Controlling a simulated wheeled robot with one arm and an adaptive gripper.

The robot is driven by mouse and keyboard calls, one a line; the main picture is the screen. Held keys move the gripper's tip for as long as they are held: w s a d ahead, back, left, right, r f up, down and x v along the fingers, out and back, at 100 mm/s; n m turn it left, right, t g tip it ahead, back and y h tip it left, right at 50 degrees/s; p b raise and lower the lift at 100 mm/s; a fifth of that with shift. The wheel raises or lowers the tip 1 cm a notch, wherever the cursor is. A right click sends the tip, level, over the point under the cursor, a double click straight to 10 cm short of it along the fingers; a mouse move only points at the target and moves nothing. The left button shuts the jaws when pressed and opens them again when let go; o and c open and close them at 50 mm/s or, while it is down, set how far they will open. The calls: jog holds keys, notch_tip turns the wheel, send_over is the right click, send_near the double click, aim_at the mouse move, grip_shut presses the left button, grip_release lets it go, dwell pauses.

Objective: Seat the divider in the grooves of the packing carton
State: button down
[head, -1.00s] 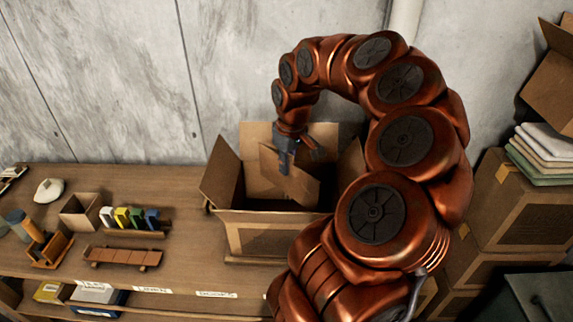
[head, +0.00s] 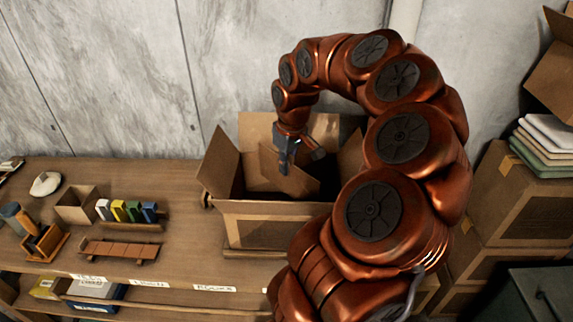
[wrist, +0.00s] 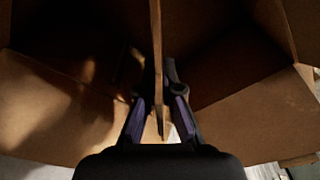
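The packing carton (head: 268,229) stands open on the bench with its flaps spread. My gripper (head: 286,163) points down into its mouth. In the wrist view the gripper (wrist: 160,108) is shut on the thin brown divider (wrist: 157,60), seen edge-on between the two dark fingers. In the head view the divider (head: 296,183) is a cardboard panel beside the fingers, partly below the carton's rim. The carton's dark inside (wrist: 215,45) lies on both sides of the divider. The grooves and the divider's lower edge are hidden, so I cannot tell whether they meet.
Left of the carton are a small open box (head: 76,207), a rack of colored blocks (head: 131,213), a slatted wooden tray (head: 119,250) and a wooden holder (head: 44,242). Stacked boxes (head: 510,205) stand at the right. My arm covers the carton's right side.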

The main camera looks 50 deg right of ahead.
aim_at(287, 193)
notch_tip(287, 193, down, 11)
jog(key=b, duration=0.9)
jog(key=shift+f, duration=0.2)
jog(key=c, duration=1.8)
grip_release()
jog(key=o, duration=0.6)
jog(key=shift+c, duration=0.2)
jog(key=shift+r, duration=0.15)
jog(key=shift+r+p, duration=1.4)
jog(key=shift+r, duration=2.45)
